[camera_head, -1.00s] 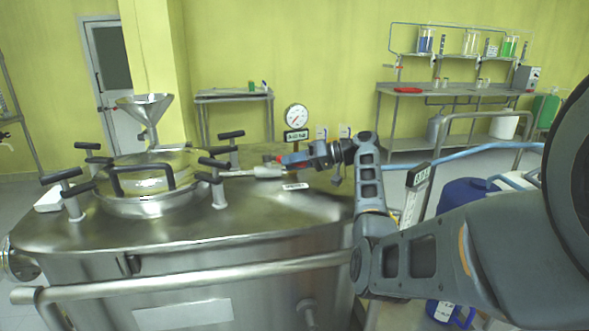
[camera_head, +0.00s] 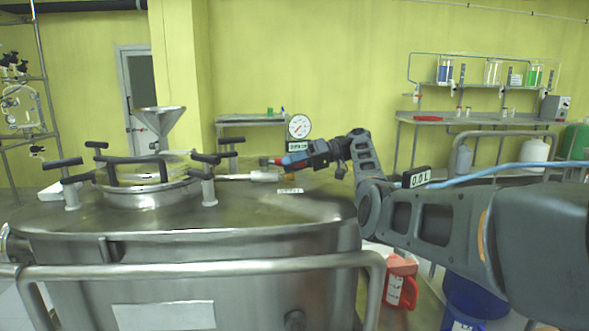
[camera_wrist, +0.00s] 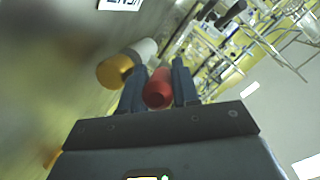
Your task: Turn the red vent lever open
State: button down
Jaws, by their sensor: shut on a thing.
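The red vent lever (camera_wrist: 158,90) shows in the wrist view as a rounded red grip between my two fingers. My gripper (camera_wrist: 160,88) is shut on it, with a dark finger on each side. In the head view, my gripper (camera_head: 276,161) is low over the steel vessel lid, pointing left, just below the pressure gauge (camera_head: 299,126). A pale cylindrical fitting with a brass end (camera_wrist: 115,70) is left of the fingers in the wrist view. The lever's pivot is hidden, so its exact angle cannot be told.
The steel vessel (camera_head: 190,250) fills the lower left, with a rail along its front. A hatch with black clamp handles and a funnel (camera_head: 158,125) stand left of my gripper. A small label (camera_head: 290,190) lies below it. A bench (camera_head: 470,120) stands at back right.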

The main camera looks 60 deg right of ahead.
dwell(0.3)
jog(key=c, duration=0.9)
grip_release()
jog(key=shift+p, duration=0.3)
